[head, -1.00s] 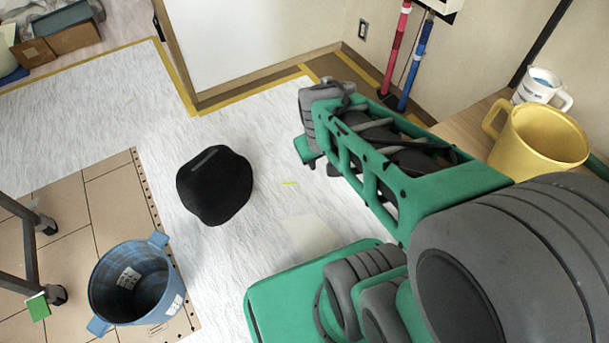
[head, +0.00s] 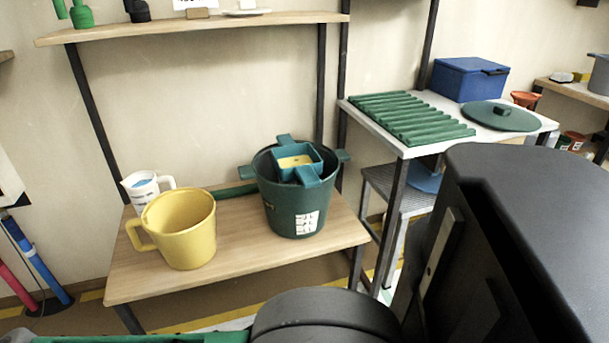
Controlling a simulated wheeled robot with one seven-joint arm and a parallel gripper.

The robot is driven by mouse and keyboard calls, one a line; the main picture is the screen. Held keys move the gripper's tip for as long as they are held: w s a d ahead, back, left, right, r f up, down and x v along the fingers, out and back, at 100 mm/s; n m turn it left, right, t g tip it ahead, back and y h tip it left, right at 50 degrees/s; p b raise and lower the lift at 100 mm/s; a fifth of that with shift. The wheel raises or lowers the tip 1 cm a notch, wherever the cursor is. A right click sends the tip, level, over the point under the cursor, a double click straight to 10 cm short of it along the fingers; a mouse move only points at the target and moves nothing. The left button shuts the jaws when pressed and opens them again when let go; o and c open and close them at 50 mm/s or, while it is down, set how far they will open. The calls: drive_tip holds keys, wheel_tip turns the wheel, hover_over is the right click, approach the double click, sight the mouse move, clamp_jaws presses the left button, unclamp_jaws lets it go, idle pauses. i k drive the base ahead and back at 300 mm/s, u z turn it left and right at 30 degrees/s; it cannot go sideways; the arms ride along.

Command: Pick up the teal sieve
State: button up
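A teal square piece with tabs, which looks like the teal sieve (head: 308,177), sits in the mouth of a dark green bucket (head: 275,205). Something yellow (head: 295,161) shows inside its square frame. One tab points up at the back and one slants toward the front. The bucket has side handles and a white label, and stands upright on a wooden bench. My gripper is out of view; only parts of my arm show along the bottom and right. Nothing of my arm appears to touch the sieve or bucket.
A yellow jug (head: 180,230) and a white measuring cup (head: 147,188) stand left of the bucket on the bench (head: 235,250). A wooden shelf (head: 200,27) hangs above. At right, a white table (head: 405,145) holds a green ribbed rack (head: 410,118), blue box (head: 470,80) and green lid (head: 502,116).

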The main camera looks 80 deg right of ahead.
sight(291, 161)
drive_tip(key=u, duration=1.2)
drive_tip(key=k, duration=1.1)
